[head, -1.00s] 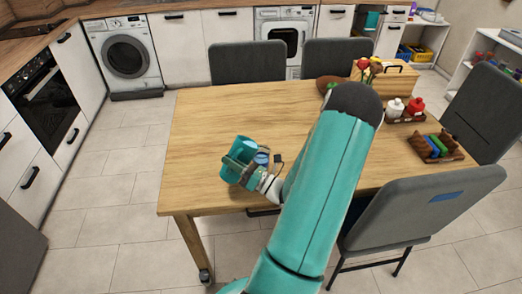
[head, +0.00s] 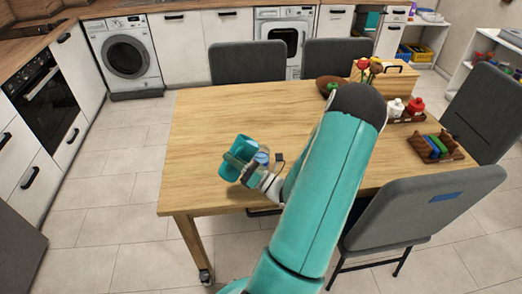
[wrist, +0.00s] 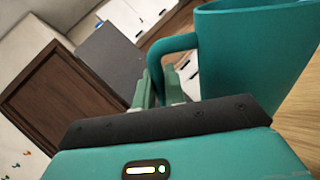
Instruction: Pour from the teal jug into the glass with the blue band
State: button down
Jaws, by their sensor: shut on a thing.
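The teal jug (head: 232,165) is held over the near left part of the table in the head view, and it looks tilted. My gripper (head: 246,171) is at its right side. In the wrist view the jug (wrist: 256,55) fills the upper right, and my gripper's fingers (wrist: 161,88) are shut on its handle. The jug's inside and contents are hidden in the wrist view. A small blue patch (head: 262,158) shows just right of the jug in the head view; I cannot tell whether it is the glass's blue band. No glass shows clearly, and my arm hides part of the table.
The wooden table (head: 205,120) is bare at left. At its right are a condiment tray with white and red bottles (head: 405,107), a rack of coloured items (head: 436,147), a wooden box (head: 395,75) and a brown bowl (head: 328,84). Grey chairs (head: 420,205) stand around it.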

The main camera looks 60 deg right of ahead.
jog(key=shift+s+d+r+m, duration=0.1)
jog(key=shift+d+r+m, duration=0.05)
jog(key=shift+r+m, duration=0.2)
dwell(0.3)
jog(key=shift+d+r+m+t+h, duration=0.1)
jog(key=shift+d+m+t+h, duration=0.15)
jog(key=shift+m+t+h, duration=0.35)
dwell(1.1)
